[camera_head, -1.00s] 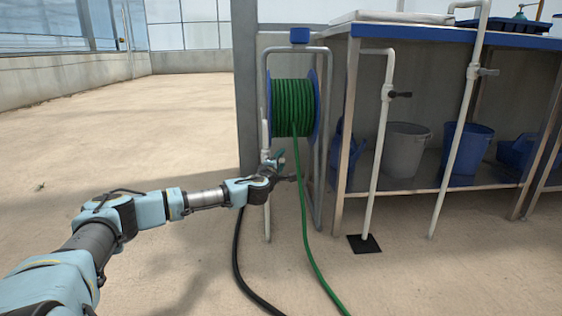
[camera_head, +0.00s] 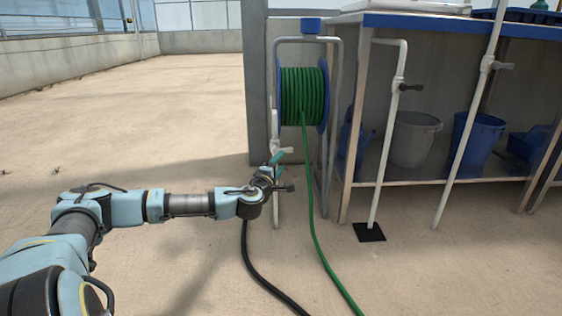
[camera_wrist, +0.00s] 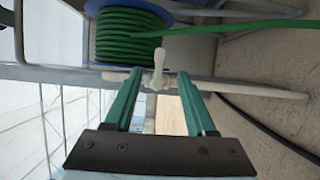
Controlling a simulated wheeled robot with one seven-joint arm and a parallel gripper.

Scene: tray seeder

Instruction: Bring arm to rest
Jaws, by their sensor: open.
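My arm reaches in from the lower left in the head view. My gripper (camera_head: 283,172) is open and empty, in front of the lower part of the hose reel stand. In the wrist view its two teal fingers (camera_wrist: 158,95) are spread apart. A white tap (camera_wrist: 158,70) on a white standpipe (camera_wrist: 240,88) shows just beyond and between the fingertips, with no clear contact. In the head view the tap (camera_head: 279,149) sits just above the gripper.
The green hose reel (camera_head: 303,95) stands behind my gripper, its green hose (camera_head: 316,235) trailing on the floor. A black hose (camera_head: 255,265) lies nearby. A blue-topped bench (camera_head: 450,24) with white standpipes and buckets stands to the right. The floor at left is open.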

